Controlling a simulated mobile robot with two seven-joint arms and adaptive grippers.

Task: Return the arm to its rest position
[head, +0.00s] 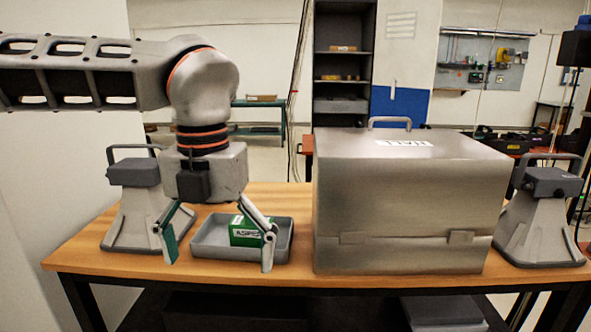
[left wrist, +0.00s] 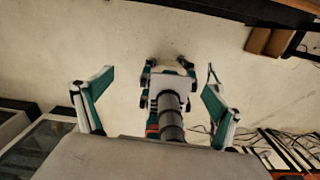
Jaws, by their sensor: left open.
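My left gripper (head: 218,264) hangs from the left in the head view, pointing down with its fingers wide apart. Nothing is held between them. Its right finger overlaps the front of a grey tray (head: 208,250), which holds a green box (head: 243,233); I cannot tell whether they touch. Its left finger is in front of a grey pyramid-shaped device (head: 133,226) with a handle on top. In the left wrist view the fingers (left wrist: 160,85) are also spread apart and empty.
A large metal case (head: 410,210) with a white label and top handle stands right of the tray. A second grey pyramid-shaped device (head: 540,225) is at the right end of the wooden table (head: 300,287). A dark shelf (head: 342,60) stands behind.

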